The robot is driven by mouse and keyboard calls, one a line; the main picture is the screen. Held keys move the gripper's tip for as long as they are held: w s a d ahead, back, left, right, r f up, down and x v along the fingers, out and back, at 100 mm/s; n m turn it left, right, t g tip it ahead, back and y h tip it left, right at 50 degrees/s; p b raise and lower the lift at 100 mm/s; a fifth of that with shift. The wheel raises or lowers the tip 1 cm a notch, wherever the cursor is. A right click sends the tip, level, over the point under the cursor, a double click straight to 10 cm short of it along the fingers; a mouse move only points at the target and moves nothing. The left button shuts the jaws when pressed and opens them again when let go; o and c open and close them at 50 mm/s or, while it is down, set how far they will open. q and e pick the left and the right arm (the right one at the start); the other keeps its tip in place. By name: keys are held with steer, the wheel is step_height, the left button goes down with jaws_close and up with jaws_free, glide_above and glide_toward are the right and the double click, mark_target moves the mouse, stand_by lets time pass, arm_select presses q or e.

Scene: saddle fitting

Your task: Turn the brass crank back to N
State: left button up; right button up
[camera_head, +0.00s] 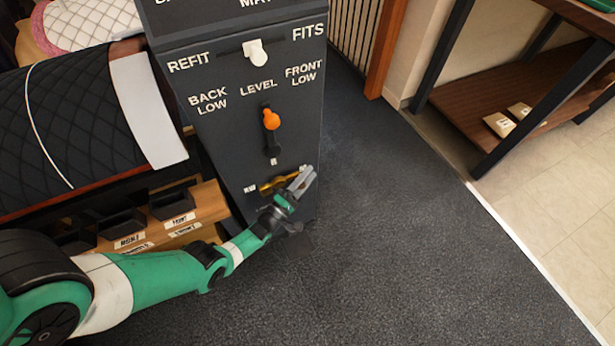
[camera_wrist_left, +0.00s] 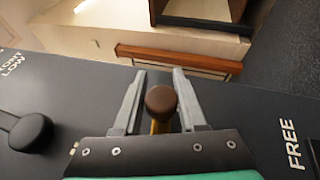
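The brass crank (camera_head: 268,186) sits low on the front of the dark console (camera_head: 228,128), partly hidden by my left gripper. Its arm lies near the "NW"-like label at left, and an "N"-like label is above it. My left gripper (camera_head: 302,181) is at the crank's right end. In the left wrist view, a brown round knob (camera_wrist_left: 160,98) on a brass stem stands between the fingers of my left gripper (camera_wrist_left: 158,75). The fingers are open, with a gap visible on each side of the knob. My right gripper is not in view.
Above the crank are an orange lever (camera_head: 271,119) and a white slider knob (camera_head: 255,52). A black quilted saddle piece (camera_head: 75,125) and labelled bins (camera_head: 172,203) stand left. A dark shelf (camera_head: 470,95) is at upper right. The grey carpet (camera_head: 400,250) is clear.

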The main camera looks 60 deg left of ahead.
arm_select(q)
steer(key=o, duration=0.3)
steer(key=p+v, duration=0.1)
steer(key=v, duration=1)
steer(key=shift+s+d, duration=0.1)
steer(key=shift+s, duration=0.25)
